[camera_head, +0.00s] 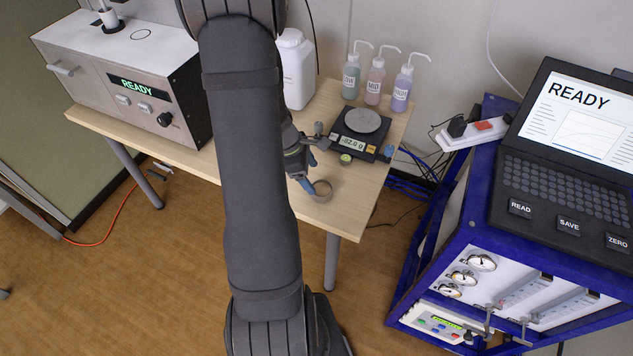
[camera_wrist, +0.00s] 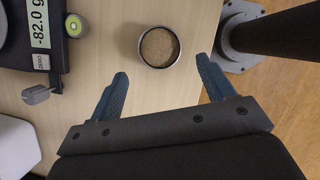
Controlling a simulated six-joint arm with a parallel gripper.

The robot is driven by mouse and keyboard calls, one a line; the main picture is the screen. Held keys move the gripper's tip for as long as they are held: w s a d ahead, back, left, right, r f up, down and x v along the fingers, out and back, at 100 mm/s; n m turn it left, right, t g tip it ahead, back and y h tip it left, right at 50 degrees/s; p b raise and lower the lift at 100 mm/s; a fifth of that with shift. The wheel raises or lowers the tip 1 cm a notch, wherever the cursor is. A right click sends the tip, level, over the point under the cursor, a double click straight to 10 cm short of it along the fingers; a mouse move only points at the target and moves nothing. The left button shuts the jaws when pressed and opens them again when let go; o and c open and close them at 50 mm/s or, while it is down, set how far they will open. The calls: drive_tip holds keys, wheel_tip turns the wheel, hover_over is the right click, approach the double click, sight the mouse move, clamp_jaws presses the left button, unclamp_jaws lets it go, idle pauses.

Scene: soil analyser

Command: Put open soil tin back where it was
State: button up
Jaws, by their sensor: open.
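The open soil tin (camera_wrist: 159,47) is a round metal tin with brown soil in it. It stands upright on the wooden table in the wrist view, ahead of my gripper's fingertips. In the head view the tin (camera_head: 322,189) is near the table's front right edge, small and partly beside my gripper (camera_head: 309,177). My gripper (camera_wrist: 160,70) is open, its two blue fingers apart on either side of the tin's line, with nothing between them. The balance (camera_head: 359,134) behind reads -82.0 g, and its round pan is empty.
A small green-topped round item (camera_head: 346,159) sits by the balance front. Three wash bottles (camera_head: 376,80) and a white jug (camera_head: 296,70) stand at the back. A READY instrument (camera_head: 130,80) is left; a blue rack (camera_head: 470,220) with a laptop is right. The table edge is close to the tin.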

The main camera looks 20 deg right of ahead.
sight(324, 194)
drive_tip(key=v, duration=0.5)
drive_tip(key=x, duration=1.2)
drive_tip(key=shift+f, duration=0.15)
drive_tip(key=shift+r, duration=0.25)
